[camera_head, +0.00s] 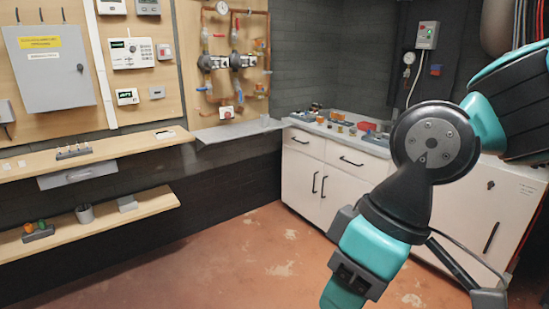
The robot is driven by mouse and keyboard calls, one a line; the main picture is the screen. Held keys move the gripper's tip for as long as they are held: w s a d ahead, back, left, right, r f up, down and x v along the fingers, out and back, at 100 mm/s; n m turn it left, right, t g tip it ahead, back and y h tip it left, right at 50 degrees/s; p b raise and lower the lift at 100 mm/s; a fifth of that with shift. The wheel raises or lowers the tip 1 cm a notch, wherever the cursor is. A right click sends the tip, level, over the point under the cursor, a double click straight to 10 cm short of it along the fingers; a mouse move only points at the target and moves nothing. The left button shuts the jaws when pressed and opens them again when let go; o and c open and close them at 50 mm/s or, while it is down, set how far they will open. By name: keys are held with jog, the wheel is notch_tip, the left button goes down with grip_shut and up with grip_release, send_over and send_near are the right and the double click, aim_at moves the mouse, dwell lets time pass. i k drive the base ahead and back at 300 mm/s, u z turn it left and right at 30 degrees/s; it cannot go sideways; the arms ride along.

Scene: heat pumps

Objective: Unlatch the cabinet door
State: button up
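A closed grey metal cabinet (50,68) with a yellow label hangs on the wooden wall board at the upper left. A white cabinet (490,205) at the right has a small dark lock or latch near its top and a dark vertical handle; its door looks closed, and my arm covers part of it. White base cabinets (320,183) with dark handles stand in the back corner, doors and drawers closed. I cannot tell which door the task means. My arm reaches down from the right; its fingertips are below the picture's bottom edge.
Wooden shelves (95,155) run along the left wall with small parts on them. A grey drawer (78,176) hangs beneath the upper one. Copper pipework (236,60) is mounted behind a grey ledge. Small items crowd the corner counter (340,131). The reddish floor (225,260) is clear.

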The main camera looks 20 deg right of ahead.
aim_at(491, 184)
jog(key=z, duration=0.6)
jog(key=i, duration=1.95)
jog(key=z, duration=0.6)
